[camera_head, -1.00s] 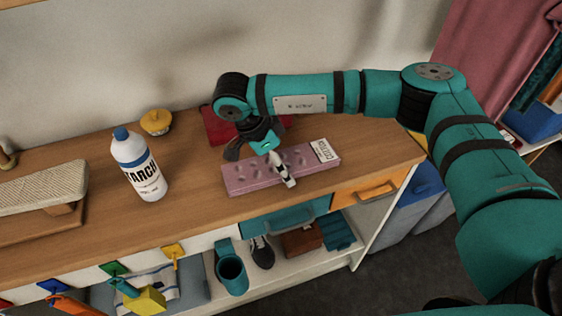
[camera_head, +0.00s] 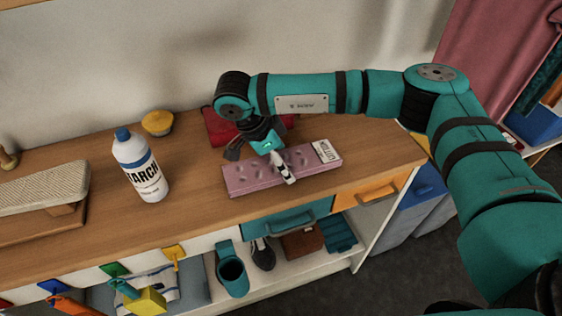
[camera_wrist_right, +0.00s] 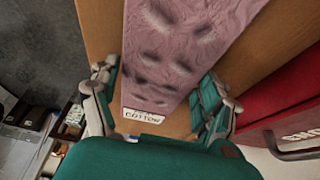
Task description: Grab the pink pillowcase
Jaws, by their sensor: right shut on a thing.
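The pink pillowcase (camera_head: 240,178) is a long, flat folded bundle with dark dimples and a white label reading COTTON. It lies on the wooden counter in the head view, near the front edge. My right gripper (camera_head: 281,166) comes down over its middle and is shut on it. In the right wrist view the pillowcase (camera_wrist_right: 165,60) runs between the two fingers of my right gripper (camera_wrist_right: 160,98), one along each long side. The far finger is partly hidden in the head view. My left gripper is not in view.
A white starch bottle (camera_head: 139,168) stands left of the pillowcase. A red item (camera_head: 222,126) lies behind my gripper, and a yellow-topped object (camera_head: 157,122) is near the wall. An ironing board piece (camera_head: 40,187) is far left. Drawers (camera_head: 290,218) and hooks line the counter front.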

